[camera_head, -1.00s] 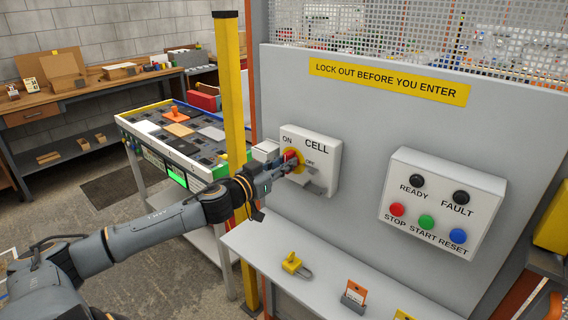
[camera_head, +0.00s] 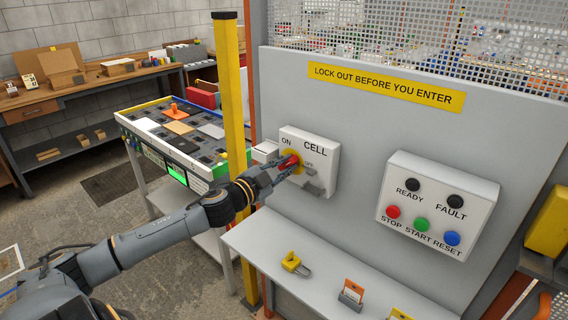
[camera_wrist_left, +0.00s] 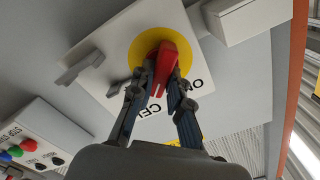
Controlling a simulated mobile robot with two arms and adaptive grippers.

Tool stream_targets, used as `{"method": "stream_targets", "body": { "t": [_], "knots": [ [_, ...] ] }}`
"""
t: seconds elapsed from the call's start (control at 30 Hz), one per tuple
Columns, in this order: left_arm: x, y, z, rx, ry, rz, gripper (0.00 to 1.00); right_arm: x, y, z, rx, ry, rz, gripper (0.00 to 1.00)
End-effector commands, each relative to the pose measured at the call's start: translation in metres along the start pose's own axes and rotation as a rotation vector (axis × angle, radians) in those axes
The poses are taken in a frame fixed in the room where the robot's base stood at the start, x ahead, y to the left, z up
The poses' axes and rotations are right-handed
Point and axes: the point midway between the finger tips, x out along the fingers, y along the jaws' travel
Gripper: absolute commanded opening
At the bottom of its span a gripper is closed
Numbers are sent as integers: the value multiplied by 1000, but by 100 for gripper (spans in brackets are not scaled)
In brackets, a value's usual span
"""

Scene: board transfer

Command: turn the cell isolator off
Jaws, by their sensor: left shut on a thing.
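The cell isolator is a white box (camera_head: 322,154) marked CELL, ON and OFF, fixed to the grey panel. Its red handle (camera_head: 289,160) sits on a yellow disc, which shows clearly in the left wrist view (camera_wrist_left: 136,52). My left gripper (camera_head: 290,166) is at the box, its fingers on either side of the red handle (camera_wrist_left: 160,50) and shut on it. The fingers hide part of the handle and some of the lettering around it. The handle lies slanted in the head view. My right gripper is not in view.
A grey hasp-like tab (camera_head: 313,187) sticks out at the isolator's lower right. A button box (camera_head: 437,205) is on the panel to the right. A shelf (camera_head: 262,232) below holds a yellow padlock (camera_head: 293,262) and tags (camera_head: 351,292). A yellow post (camera_head: 233,110) stands close to my left arm.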

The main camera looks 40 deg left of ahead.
Motion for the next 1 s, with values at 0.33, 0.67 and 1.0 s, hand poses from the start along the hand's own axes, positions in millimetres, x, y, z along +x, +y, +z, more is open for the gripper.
{"method": "stream_targets", "body": {
  "t": [0.33,0.67,1.0],
  "knots": [
    [0,2,0,330,0,1,0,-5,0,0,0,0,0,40],
    [0,3,1,597,0,0,0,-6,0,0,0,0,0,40],
    [0,4,2,750,0,1,0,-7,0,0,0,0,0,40]
  ]
}}
